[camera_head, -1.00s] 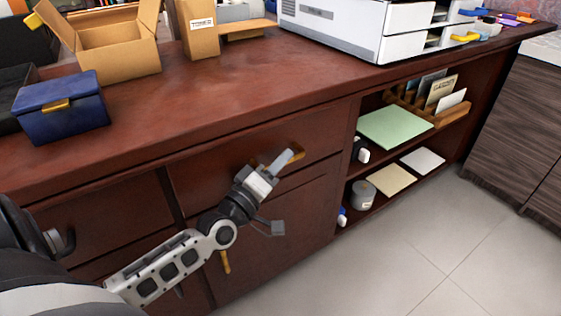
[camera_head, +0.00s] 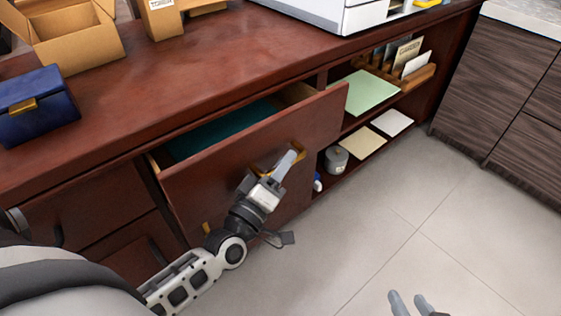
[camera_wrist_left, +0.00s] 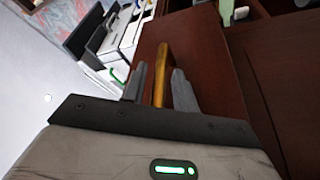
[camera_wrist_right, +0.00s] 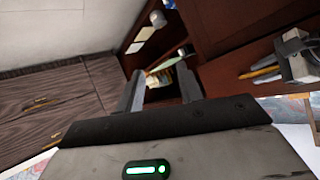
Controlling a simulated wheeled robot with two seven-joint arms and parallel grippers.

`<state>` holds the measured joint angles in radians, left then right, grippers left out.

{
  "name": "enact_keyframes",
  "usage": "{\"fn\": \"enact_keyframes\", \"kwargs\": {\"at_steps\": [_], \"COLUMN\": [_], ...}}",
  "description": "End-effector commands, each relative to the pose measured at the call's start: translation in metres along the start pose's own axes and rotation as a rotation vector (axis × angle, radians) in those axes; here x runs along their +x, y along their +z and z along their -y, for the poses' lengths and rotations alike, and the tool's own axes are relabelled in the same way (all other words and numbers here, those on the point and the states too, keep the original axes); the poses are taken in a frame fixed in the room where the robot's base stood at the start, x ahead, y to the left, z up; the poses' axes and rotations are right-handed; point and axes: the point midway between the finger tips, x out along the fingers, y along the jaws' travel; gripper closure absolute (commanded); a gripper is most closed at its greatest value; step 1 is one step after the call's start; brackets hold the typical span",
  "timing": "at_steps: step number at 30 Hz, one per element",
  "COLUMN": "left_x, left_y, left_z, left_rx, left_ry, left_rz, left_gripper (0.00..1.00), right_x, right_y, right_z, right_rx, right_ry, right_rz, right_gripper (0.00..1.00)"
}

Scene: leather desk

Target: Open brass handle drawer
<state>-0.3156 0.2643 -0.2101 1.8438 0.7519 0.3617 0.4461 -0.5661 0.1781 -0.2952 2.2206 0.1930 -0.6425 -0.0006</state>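The dark red-brown drawer (camera_head: 215,180) stands pulled out of the desk front, and its teal inside (camera_head: 222,130) shows from above. Its brass handle (camera_head: 298,150) is on the drawer front, partly covered by my left gripper (camera_head: 288,162). In the left wrist view the handle (camera_wrist_left: 161,75) lies between the two fingers, which are close on either side of it. My right gripper (camera_head: 412,304) is open and empty over the floor at the bottom of the head view.
A blue box (camera_head: 38,108) and an open cardboard box (camera_head: 70,45) stand on the desktop (camera_head: 190,75). An open shelf (camera_head: 412,100) with papers is right of the drawer. A dark wood cabinet (camera_head: 490,90) stands further right. The tiled floor (camera_head: 390,215) in front is clear.

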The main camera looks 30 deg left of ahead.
Motion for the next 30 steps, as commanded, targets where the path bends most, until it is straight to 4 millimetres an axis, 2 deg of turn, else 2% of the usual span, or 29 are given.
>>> {"fn": "enact_keyframes", "kwargs": {"at_steps": [9,13,17,24,30], "left_x": [-0.001,-0.011,-0.035,-0.094,-0.135], "left_y": [-0.001,0.000,0.000,0.000,0.000], "left_z": [0.000,0.001,0.001,0.001,0.000], "left_rx": [0.001,0.001,0.002,0.001,0.000], "left_ry": [0.000,-0.002,-0.004,-0.005,-0.003], "left_rz": [-0.001,0.001,0.003,0.005,0.003], "left_gripper": [0.66,0.66,0.66,0.66,0.66], "right_x": [0.000,-0.001,-0.002,-0.001,-0.001], "right_y": [-0.001,-0.001,-0.002,0.004,0.008], "right_z": [0.000,0.001,0.001,0.000,-0.003], "right_rx": [0.000,0.000,-0.001,0.000,0.006], "right_ry": [-0.001,-0.001,-0.001,0.002,0.009], "right_rz": [-0.002,-0.001,0.002,0.030,0.049], "right_gripper": [0.64,0.64,0.64,0.64,0.64]}}
